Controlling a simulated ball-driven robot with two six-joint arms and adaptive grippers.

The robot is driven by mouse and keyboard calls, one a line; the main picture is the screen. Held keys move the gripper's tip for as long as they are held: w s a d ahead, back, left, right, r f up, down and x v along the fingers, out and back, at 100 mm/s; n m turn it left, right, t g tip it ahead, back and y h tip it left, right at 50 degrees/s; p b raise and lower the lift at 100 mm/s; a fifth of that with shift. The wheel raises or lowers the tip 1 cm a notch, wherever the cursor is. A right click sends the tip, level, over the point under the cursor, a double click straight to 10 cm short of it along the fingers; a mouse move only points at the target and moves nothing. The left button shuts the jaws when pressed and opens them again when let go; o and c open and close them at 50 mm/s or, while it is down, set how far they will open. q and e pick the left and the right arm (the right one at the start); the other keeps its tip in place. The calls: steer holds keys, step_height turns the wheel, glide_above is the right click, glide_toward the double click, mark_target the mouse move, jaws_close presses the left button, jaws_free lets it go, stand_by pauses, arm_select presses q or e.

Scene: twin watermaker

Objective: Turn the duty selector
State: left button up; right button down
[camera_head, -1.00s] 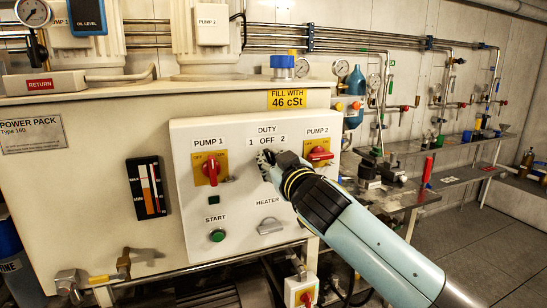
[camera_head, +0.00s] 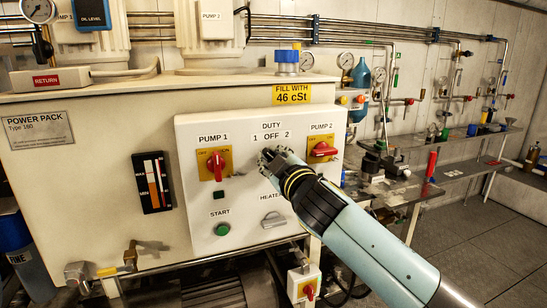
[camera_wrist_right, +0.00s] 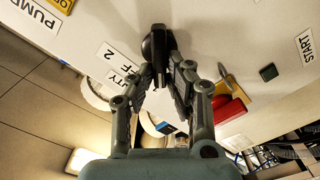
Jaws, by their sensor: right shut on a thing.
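The duty selector is a black knob, clear in the right wrist view (camera_wrist_right: 157,48), below the DUTY "1 OFF 2" label (camera_head: 271,131) on the white control panel (camera_head: 250,195). My right gripper (camera_head: 266,158) reaches the panel from the lower right and covers the knob in the head view. In the right wrist view my right gripper (camera_wrist_right: 160,72) has its two fingers closed on the knob from both sides. The knob's pointing direction cannot be told. My left gripper is not in view.
The red PUMP 1 switch (camera_head: 216,166) is left of the gripper and the red PUMP 2 switch (camera_head: 324,149) right of it. Below are the green START button (camera_head: 222,229) and grey HEATER knob (camera_head: 273,220). A bench with fittings (camera_head: 400,190) stands at right.

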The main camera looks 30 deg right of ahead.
steer(key=c, duration=1.3)
jaws_free()
steer(key=v, duration=1.2)
